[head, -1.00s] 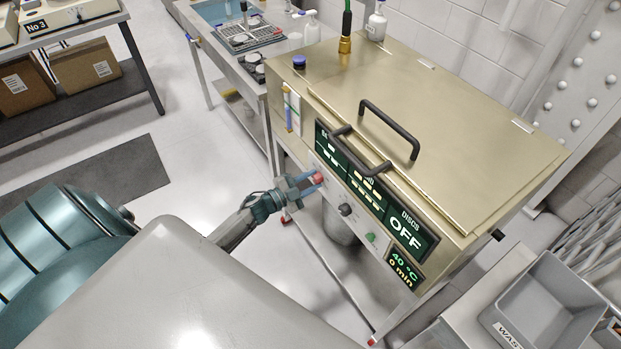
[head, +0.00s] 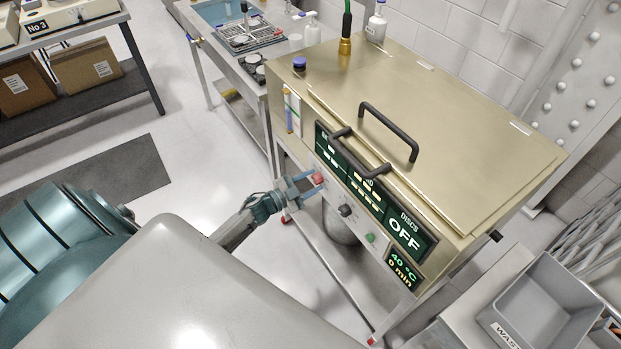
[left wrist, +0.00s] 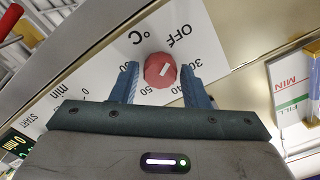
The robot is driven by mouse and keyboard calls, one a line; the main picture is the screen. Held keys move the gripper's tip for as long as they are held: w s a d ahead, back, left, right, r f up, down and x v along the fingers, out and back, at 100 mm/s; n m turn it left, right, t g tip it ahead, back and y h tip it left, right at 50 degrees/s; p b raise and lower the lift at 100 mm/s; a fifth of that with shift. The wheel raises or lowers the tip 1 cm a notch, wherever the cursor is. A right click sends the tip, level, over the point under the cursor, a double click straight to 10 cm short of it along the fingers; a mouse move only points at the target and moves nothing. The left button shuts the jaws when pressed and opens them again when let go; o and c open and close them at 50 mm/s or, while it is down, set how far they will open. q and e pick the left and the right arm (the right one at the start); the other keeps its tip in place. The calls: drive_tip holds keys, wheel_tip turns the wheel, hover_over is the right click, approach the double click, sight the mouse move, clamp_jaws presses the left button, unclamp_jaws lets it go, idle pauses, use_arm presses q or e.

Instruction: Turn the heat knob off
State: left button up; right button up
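The red heat knob (left wrist: 160,70) sits on the white dial panel of the brass-coloured bath, below its dark displays; it also shows in the head view (head: 318,179). In the left wrist view the panel's lettering is upside down. The knob's white mark slants to the upper right, roughly toward the OFF label (left wrist: 179,37). My left gripper (left wrist: 160,87) is open, one finger on each side of the knob, with a small gap at both sides. It also shows at the panel in the head view (head: 310,182). My right gripper is not in view.
A black knob (head: 346,210) and a green button (head: 370,238) are farther along the panel. A large display (head: 404,234) reads DISCS OFF; a small one (head: 401,270) reads 40 °C, 0 min. The lid's black handle (head: 390,130) stands above. A grey bin (head: 540,300) is at right.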

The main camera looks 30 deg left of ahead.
use_arm(q)
drive_tip(key=shift+o, duration=0.8)
drive_tip(key=shift+s+a+f, duration=0.1)
drive_tip(key=shift+s, duration=0.15)
drive_tip(key=b+v, duration=0.2)
drive_tip(key=v, duration=0.8)
drive_tip(key=shift+b, duration=0.35)
drive_tip(key=shift+s+a, duration=0.1)
